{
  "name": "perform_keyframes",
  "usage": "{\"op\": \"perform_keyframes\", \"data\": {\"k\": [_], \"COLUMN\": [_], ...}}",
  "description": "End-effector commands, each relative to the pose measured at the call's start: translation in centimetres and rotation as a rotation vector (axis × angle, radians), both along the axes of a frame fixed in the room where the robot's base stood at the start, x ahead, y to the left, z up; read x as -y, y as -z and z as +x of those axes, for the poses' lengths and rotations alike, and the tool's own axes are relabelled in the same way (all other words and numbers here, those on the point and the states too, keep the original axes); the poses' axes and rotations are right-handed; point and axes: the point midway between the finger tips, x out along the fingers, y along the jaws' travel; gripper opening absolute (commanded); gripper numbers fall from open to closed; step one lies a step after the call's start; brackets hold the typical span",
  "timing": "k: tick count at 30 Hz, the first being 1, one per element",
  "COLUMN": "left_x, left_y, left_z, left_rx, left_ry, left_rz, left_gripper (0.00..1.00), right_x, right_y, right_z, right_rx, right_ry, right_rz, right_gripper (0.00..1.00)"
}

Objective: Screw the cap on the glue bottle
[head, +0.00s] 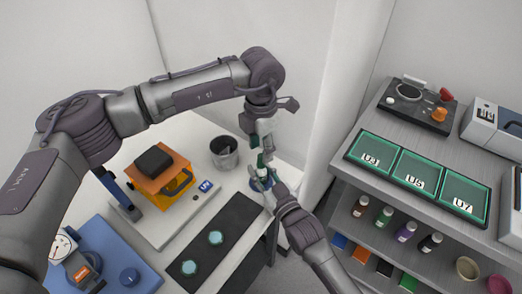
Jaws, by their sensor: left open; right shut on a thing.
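My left gripper (264,142) points down at the right end of the white table. A small dark green part (262,160), seemingly the cap or top of the glue bottle, is directly below its fingertips. The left gripper is open; whether its fingers touch the green part is too small to tell. My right gripper (264,182) comes in from the lower right, just below, and is shut on what appears to be the glue bottle, mostly hidden by the fingers. Whether the cap sits on the bottle's neck cannot be told.
A grey cup (224,153) stands close left of the grippers. A black mat (213,238) with two teal discs lies in front. An orange device (163,182) and a blue-based instrument (110,262) stand left. A shelf (460,142) with green trays and small bottles stands right.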

Motion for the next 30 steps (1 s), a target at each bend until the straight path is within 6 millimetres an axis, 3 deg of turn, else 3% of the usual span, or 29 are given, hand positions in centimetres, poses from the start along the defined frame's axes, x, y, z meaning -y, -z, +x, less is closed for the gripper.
{"op": "perform_keyframes", "data": {"k": [6, 16, 26, 30], "left_x": [0.0, 0.0, 0.0, 0.0], "left_y": [-0.4, -3.4, -3.4, -2.3], "left_z": [0.0, 0.0, 0.0, 0.0], "left_rx": [0.001, 0.000, 0.000, -0.001], "left_ry": [-0.033, -0.344, -0.357, -0.357], "left_rz": [-0.001, -0.001, 0.000, 0.002], "left_gripper": [0.43, 0.43, 0.43, 0.43], "right_x": [0.0, 0.0, 0.0, 0.0], "right_y": [0.0, 0.0, 0.0, 0.0], "right_z": [0.0, 0.0, 0.0, 0.0], "right_rx": [0.000, 0.000, 0.000, 0.000], "right_ry": [0.000, 0.000, 0.000, 0.000], "right_rz": [0.000, 0.000, 0.000, 0.000], "right_gripper": [0.00, 0.00, 0.00, 0.00]}}
